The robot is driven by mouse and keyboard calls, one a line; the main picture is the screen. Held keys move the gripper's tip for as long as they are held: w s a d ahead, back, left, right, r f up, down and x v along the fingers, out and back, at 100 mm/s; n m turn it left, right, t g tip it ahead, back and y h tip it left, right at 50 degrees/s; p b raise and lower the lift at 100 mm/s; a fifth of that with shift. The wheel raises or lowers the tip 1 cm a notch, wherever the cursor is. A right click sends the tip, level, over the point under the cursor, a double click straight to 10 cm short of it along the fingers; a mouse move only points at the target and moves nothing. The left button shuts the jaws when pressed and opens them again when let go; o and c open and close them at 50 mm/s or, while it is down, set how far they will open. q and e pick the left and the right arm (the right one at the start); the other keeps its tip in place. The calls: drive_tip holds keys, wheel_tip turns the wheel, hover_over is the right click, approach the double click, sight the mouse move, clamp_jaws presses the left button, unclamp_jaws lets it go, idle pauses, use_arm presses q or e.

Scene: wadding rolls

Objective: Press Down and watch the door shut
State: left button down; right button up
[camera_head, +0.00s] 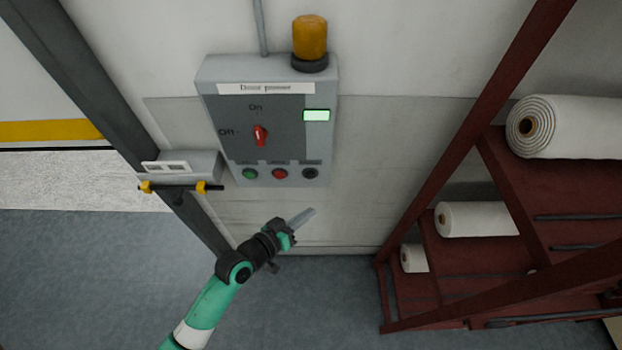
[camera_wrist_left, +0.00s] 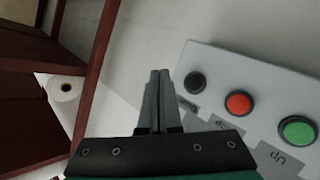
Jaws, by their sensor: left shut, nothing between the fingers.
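The grey door control box (camera_head: 328,120) hangs on the wall in the head view. Its bottom row has a green button (camera_head: 249,174), a red button (camera_head: 280,174) and a black button (camera_head: 310,173). The left wrist view shows them upside down: black (camera_wrist_left: 195,83), red (camera_wrist_left: 238,104), green (camera_wrist_left: 298,131), the green one labelled Up. My left gripper (camera_head: 306,216) is shut and empty, below the box and apart from the buttons. In the wrist view its fingertips (camera_wrist_left: 159,74) appear beside the black button. A white panel with a yellow stripe (camera_head: 50,131), apparently the door, is at far left.
The red switch (camera_head: 260,135) points up towards On, beside a lit green display (camera_head: 316,115). An amber lamp (camera_head: 310,38) tops the box. A dark post (camera_head: 90,75) with a small grey unit (camera_head: 200,163) stands left. A red rack (camera_head: 450,135) holding white rolls (camera_head: 575,127) stands right.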

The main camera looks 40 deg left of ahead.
sight(310, 175)
use_arm(q)
drive_tip(key=w+a+b, duration=0.5)
drive_tip(key=w+a, duration=0.1)
drive_tip(key=shift+a, duration=0.15)
idle(0.4)
drive_tip(key=shift+w+r, duration=0.1)
idle(1.8)
drive_tip(key=shift+w+a, duration=0.3)
